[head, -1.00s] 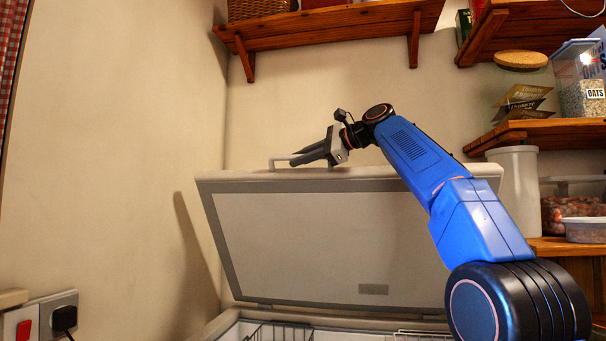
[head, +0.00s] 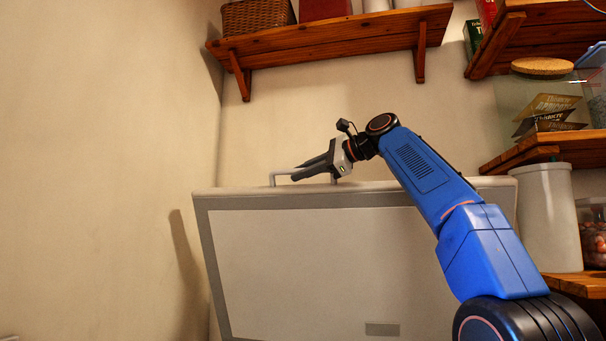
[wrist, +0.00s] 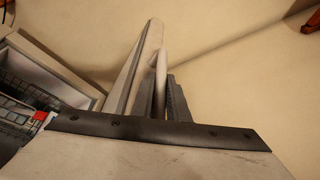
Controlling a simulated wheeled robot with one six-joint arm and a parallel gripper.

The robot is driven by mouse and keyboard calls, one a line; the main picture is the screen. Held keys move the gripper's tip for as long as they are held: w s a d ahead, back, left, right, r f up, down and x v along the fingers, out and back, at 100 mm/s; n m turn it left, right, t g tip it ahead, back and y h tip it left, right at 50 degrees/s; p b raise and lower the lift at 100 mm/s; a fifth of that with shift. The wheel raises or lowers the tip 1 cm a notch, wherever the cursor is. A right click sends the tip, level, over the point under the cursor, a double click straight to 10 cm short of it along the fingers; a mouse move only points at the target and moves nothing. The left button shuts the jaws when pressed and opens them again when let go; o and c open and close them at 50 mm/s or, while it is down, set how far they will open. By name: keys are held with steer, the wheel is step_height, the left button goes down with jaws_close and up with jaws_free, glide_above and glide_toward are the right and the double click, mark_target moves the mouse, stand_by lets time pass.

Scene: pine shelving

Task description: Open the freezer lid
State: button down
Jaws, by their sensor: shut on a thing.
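The freezer lid (head: 320,265) stands raised, close to upright, its pale inner panel with a grey border facing me in the head view. A bar handle (head: 283,176) sits on its top edge. My gripper (head: 308,170) is shut on the handle at the top edge, reaching in from the right. The fingers hide part of the handle.
In the wrist view the freezer's open inside shows a wire basket (wrist: 25,88) at the left. A wall is behind and to the left of the lid. A wooden shelf (head: 330,42) is above it. A white canister (head: 546,215) stands on shelving at the right.

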steer(key=c, duration=1.7)
jaws_free()
steer(key=shift+a, duration=0.1)
steer(key=v, duration=1.7)
steer(key=shift+s+d, duration=0.15)
steer(key=shift+d, duration=0.05)
